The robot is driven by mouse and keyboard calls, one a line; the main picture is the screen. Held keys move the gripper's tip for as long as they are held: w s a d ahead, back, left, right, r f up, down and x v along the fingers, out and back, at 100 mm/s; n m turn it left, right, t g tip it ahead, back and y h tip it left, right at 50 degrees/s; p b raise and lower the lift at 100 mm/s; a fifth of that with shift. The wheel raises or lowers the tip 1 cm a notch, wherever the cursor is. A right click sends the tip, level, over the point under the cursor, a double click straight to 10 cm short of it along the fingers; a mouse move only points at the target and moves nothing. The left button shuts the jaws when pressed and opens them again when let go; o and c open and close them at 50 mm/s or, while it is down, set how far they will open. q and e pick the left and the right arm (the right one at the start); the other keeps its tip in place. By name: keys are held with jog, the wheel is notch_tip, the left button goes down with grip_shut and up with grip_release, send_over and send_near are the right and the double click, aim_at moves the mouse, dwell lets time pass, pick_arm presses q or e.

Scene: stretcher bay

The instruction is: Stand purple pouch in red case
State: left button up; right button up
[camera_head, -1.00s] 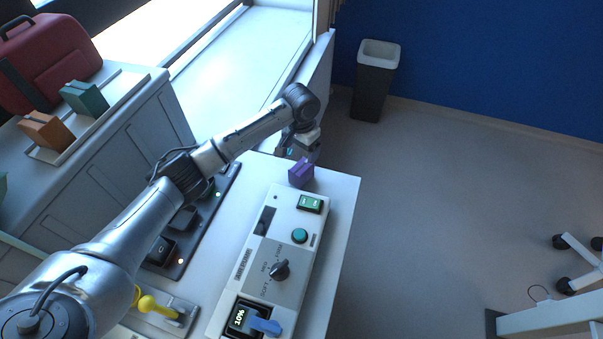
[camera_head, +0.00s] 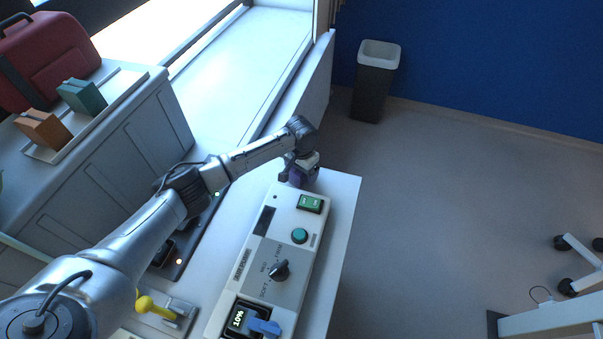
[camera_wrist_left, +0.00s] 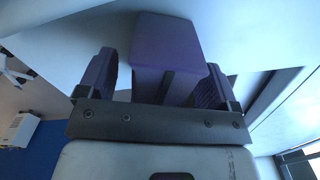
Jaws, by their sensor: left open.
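The purple pouch (camera_wrist_left: 165,45) stands at the far end of the white table. In the left wrist view it lies between the two fingers of my left gripper (camera_wrist_left: 158,72), with a visible gap on the left side. My left gripper (camera_head: 297,179) is open and low over the pouch in the head view, hiding most of it. The red case (camera_head: 45,58) stands on the grey cabinet at the upper left, with a dark handle on top. Its inside cannot be seen. My right gripper is not in view.
An orange pouch (camera_head: 43,130) and a teal pouch (camera_head: 82,96) stand on a white tray (camera_head: 125,92) before the red case. A control panel (camera_head: 285,235) with a green button and knob lies close to my gripper. A bin (camera_head: 374,85) stands on the floor.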

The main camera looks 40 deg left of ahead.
pick_arm(q)
jog(key=shift+f, duration=0.1)
jog(key=c, duration=1.2)
